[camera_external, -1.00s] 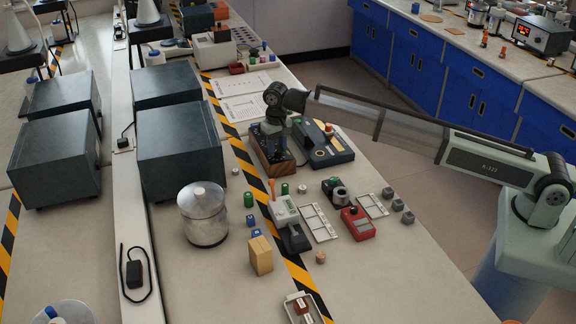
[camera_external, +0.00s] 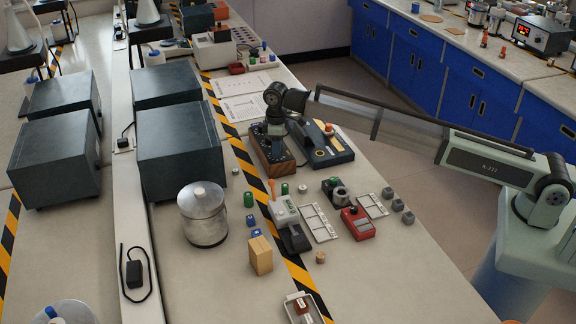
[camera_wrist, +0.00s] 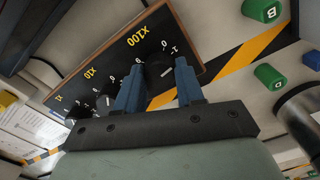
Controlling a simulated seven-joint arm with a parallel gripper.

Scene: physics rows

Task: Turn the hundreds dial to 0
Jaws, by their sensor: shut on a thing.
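The dial box (camera_external: 284,168) is a dark panel with wooden sides, standing on the bench beneath my gripper (camera_external: 273,132). In the wrist view its panel (camera_wrist: 112,52) carries a row of black dials under yellow labels X100, X10 and X1. The hundreds dial (camera_wrist: 158,68) is the black knob nearest the X100 label. My gripper (camera_wrist: 162,82) has its two blue fingers shut on this dial, one on each side. The fingers partly hide the dial and some of its numbers, so I cannot tell its exact setting. The tens dial (camera_wrist: 105,102) sits to the left, untouched.
A black instrument (camera_external: 328,147) stands close to the right of the box. Green blocks (camera_wrist: 268,76), a metal canister (camera_external: 203,215) and a red meter (camera_external: 357,223) lie nearer the camera. Printed sheets (camera_external: 242,96) lie behind. A striped tape runs along the bench.

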